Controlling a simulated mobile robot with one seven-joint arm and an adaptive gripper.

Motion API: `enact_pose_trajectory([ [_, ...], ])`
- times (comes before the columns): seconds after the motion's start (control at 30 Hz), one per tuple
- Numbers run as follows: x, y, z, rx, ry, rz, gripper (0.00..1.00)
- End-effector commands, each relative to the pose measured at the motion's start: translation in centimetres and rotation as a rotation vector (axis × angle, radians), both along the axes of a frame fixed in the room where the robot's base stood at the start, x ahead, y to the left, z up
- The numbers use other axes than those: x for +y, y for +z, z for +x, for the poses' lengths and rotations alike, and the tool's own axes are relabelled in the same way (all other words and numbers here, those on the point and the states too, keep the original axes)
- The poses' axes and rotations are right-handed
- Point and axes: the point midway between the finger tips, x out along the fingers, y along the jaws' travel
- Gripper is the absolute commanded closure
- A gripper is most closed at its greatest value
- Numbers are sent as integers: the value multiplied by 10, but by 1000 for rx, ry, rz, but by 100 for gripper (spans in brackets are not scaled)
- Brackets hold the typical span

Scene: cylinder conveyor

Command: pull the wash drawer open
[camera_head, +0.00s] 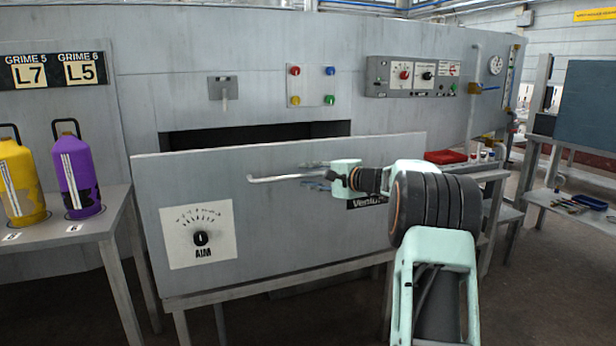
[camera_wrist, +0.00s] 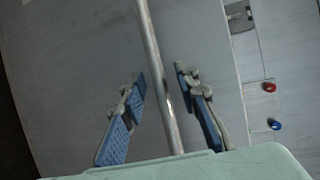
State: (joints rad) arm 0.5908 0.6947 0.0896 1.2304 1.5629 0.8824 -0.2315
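The wash drawer's wide grey front (camera_head: 215,175) stands forward of the machine, with a dark opening showing above and behind its top edge. Its metal bar handle (camera_head: 268,179) runs across the upper part of the front. My gripper (camera_head: 312,180) is at the right part of the handle. In the wrist view, the handle bar (camera_wrist: 160,72) passes between the two blue-padded fingers of my gripper (camera_wrist: 162,76). The fingers are apart, with a visible gap on each side of the bar. The handle's right end is hidden by my gripper in the head view.
A side table (camera_head: 112,205) at left bears a yellow bottle (camera_head: 20,185) and a purple bottle (camera_head: 76,172). A control box (camera_head: 412,77) is on the machine wall. A red item (camera_head: 446,156) lies on a bench at right. Dark floor shows below the drawer.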

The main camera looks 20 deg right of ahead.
Motion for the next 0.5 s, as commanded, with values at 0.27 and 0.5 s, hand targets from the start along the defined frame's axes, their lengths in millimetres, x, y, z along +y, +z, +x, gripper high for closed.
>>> enact_pose_trajectory([
  [0.27, -22, 11, -47, 0, -6, -1, 71],
  [0.5, -38, 18, -88, -1, -4, 0, 71],
])
